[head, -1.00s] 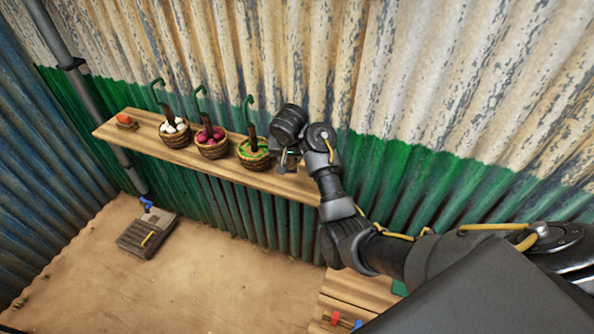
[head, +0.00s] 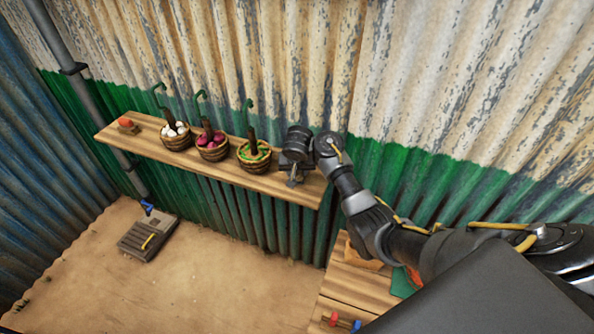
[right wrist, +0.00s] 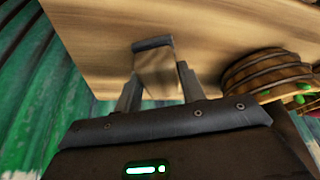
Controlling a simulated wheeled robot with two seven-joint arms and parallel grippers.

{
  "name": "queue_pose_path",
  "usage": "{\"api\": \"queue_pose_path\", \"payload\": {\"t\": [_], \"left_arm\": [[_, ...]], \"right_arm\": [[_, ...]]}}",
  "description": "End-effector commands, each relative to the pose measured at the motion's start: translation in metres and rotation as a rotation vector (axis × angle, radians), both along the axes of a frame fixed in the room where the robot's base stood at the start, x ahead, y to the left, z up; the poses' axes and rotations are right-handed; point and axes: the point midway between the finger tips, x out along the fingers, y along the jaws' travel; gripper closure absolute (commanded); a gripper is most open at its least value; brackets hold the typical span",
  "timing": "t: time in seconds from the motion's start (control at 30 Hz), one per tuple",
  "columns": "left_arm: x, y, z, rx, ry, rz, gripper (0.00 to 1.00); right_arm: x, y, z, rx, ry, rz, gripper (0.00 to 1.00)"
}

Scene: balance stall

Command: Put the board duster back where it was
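The board duster (right wrist: 156,68), a small wooden block with a dark grey strip along one edge, is between the fingers of my right gripper (right wrist: 160,85) in the right wrist view. Both fingers appear to touch its sides. In the head view my right gripper (head: 292,175) is at the right end of the wooden shelf (head: 148,134), just right of the basket with green contents (head: 254,156). The duster is mostly hidden there, and I cannot tell whether it touches the shelf. My left gripper is not in view.
Baskets of white (head: 175,136) and purple (head: 212,147) goods stand further left on the shelf, with an orange-red item (head: 127,124) at its left end. A corrugated wall backs the shelf. A grey scale-like box (head: 147,240) lies on the floor. A wooden table (head: 345,290) is below right.

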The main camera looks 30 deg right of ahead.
Motion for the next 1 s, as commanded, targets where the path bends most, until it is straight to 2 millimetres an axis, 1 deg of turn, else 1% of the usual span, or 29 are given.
{"api": "queue_pose_path", "payload": {"t": [0.03, 0.13, 0.17, 0.43, 0.53, 0.63, 0.77, 0.9, 1.0], "left_arm": [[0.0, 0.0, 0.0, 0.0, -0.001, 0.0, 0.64], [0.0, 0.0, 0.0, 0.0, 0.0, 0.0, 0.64], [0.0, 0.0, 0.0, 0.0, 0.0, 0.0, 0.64], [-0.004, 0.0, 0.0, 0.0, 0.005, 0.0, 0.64], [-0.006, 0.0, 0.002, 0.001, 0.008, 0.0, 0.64], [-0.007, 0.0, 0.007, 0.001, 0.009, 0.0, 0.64], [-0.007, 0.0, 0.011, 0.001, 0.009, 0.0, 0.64], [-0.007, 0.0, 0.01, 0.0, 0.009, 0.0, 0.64], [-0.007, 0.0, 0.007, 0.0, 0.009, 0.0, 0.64]], "right_arm": [[-0.001, 0.001, -0.002, 0.002, 0.002, 0.001, 0.54], [-0.001, 0.001, -0.001, 0.001, 0.002, 0.001, 0.41], [0.0, 0.001, -0.001, 0.001, 0.002, 0.001, 0.39], [0.0, 0.001, 0.0, 0.001, 0.001, 0.001, 0.39], [-0.002, 0.003, 0.007, 0.003, -0.002, 0.002, 0.39], [-0.007, 0.006, 0.021, 0.006, -0.002, 0.0, 0.39], [-0.016, 0.011, 0.046, 0.008, -0.004, -0.001, 0.39], [-0.027, 0.016, 0.072, 0.007, -0.004, -0.001, 0.39], [-0.033, 0.018, 0.087, 0.004, -0.003, 0.0, 0.39]]}}
